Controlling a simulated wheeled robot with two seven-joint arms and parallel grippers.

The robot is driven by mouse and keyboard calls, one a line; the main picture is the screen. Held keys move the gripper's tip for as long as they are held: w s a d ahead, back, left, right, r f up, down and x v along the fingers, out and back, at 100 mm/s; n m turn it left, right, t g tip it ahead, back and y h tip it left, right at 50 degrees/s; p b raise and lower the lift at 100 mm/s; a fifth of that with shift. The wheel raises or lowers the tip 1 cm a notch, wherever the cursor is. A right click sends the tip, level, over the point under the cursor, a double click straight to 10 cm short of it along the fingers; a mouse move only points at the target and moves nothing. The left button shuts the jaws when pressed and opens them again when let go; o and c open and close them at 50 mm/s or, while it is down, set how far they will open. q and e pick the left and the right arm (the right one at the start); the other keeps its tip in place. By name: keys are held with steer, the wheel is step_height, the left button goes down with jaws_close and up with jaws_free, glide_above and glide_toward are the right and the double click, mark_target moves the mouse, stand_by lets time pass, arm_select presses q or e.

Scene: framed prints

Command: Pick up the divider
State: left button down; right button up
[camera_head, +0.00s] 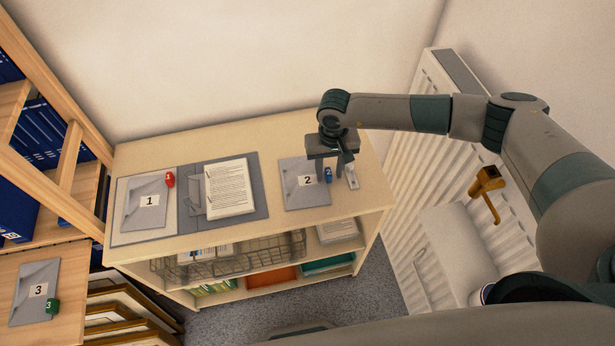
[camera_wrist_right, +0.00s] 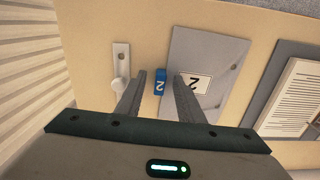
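A grey divider (camera_head: 293,190) with a "2" label and a blue tab (camera_head: 328,175) lies flat on the shelf top. In the right wrist view, the divider (camera_wrist_right: 212,50) lies right of centre, its blue tab (camera_wrist_right: 160,82) showing between my fingers. My right gripper (camera_head: 330,172) is open over the tab's edge of the divider; its fingers (camera_wrist_right: 160,76) stand on either side of the tab. I cannot tell whether they touch it. Similar dividers are marked "1" (camera_head: 138,215) with a red tab and "3" (camera_head: 36,300) with a green tab. My left gripper is out of view.
A stack of printed pages (camera_head: 230,187) lies on a grey folder between dividers 1 and 2. A small pale metal fitting (camera_head: 351,177) lies just right of the blue tab. A wire basket (camera_head: 255,256) sits below the shelf top. A radiator (camera_head: 430,190) stands at right.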

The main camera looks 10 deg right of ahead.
stand_by(0.3)
jaws_close()
steer(key=shift+r, duration=0.1)
steer(key=shift+r+b, duration=0.45)
steer(key=shift+r, duration=0.15)
step_height(320, 180, up, 7)
steer(key=b, duration=0.3)
steer(key=shift+r, duration=0.85)
steer(key=shift+a, duration=0.2)
